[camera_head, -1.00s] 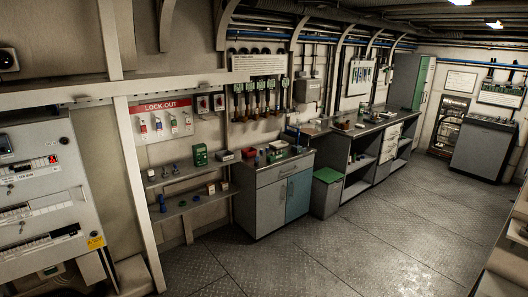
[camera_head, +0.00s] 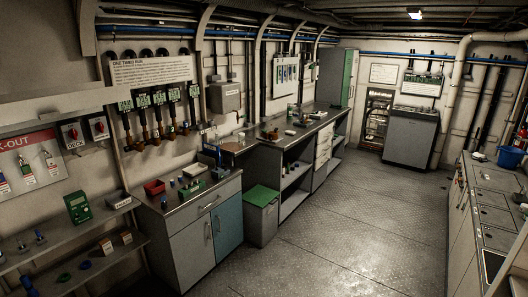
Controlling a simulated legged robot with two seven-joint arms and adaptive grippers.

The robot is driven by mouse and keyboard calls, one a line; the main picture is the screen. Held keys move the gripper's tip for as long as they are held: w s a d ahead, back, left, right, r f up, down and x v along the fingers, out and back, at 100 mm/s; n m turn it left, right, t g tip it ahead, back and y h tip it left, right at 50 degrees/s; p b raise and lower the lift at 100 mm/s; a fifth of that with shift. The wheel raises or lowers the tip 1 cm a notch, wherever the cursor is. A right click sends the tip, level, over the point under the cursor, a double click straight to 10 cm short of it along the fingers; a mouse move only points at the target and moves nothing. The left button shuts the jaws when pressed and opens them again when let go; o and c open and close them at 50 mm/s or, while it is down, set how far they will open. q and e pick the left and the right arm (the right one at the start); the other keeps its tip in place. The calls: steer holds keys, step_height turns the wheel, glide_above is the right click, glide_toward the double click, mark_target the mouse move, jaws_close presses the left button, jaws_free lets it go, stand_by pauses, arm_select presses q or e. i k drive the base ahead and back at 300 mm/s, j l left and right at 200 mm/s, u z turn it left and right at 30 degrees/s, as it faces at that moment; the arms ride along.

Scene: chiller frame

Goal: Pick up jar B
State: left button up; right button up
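I cannot make out any jar marked B at this size. Small objects that are too small to identify stand on the near cabinet (camera_head: 185,243) and on the wall shelves (camera_head: 73,231) at the lower left. A long workbench (camera_head: 268,140) farther back also bears small, unclear items. Neither of my grippers is in view.
The near cabinet top holds a red bin (camera_head: 154,187) and a green item (camera_head: 192,189). A green-topped bin (camera_head: 262,196) stands beside it. A counter (camera_head: 484,188) with a blue bucket (camera_head: 510,157) lines the right. The metal floor (camera_head: 335,220) between is clear.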

mark_target(242, 140)
steer(key=i, duration=2.6)
